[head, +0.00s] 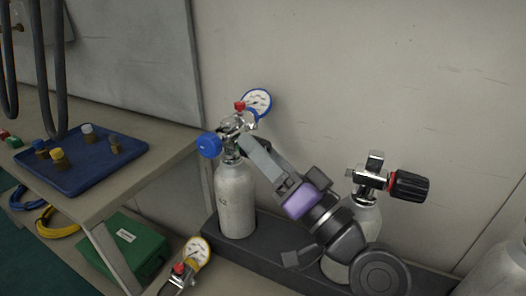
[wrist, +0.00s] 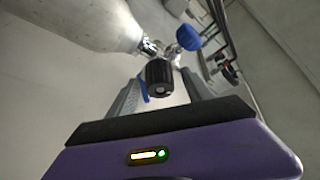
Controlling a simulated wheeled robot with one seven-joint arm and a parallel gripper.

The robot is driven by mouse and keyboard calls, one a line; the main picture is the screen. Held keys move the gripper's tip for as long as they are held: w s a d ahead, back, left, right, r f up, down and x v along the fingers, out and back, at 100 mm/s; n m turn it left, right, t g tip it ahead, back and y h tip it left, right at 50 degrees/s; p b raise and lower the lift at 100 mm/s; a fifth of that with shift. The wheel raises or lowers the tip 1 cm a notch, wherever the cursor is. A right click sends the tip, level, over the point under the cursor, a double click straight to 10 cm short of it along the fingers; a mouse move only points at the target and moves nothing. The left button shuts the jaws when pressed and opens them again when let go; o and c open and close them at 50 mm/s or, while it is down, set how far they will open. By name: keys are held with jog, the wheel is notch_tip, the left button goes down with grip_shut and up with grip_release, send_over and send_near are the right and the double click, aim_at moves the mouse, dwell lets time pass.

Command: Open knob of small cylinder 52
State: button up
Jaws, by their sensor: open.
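The small cylinder (head: 236,200) stands upright in the dark rack, with a partly readable number on its grey body. Its chrome valve (head: 231,143) carries a blue knob (head: 209,145) at left, a small red cap (head: 240,106) on top and a blue-rimmed gauge (head: 257,102) behind. In the wrist view the cylinder (wrist: 75,22) lies across the upper left, with the blue knob (wrist: 188,37) beyond the valve. A black knob (wrist: 160,74) points toward the wrist camera. My gripper (wrist: 160,90) is open, one finger on each side of the black knob; contact is unclear. My gripper (head: 254,146) hides this knob in the head view.
A second cylinder with a black-and-red knob (head: 408,186) stands at right, partly behind my arm. A yellow-rimmed gauge (head: 197,251) is low in front. The bench at left holds a blue tray (head: 85,178); a green case (head: 125,250) sits below. The wall is close behind.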

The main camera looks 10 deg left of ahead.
aim_at(263, 142)
jog(key=shift+r, duration=0.1)
notch_tip(263, 142, up, 20)
jog(key=p, duration=0.6)
jog(key=shift+c, duration=0.2)
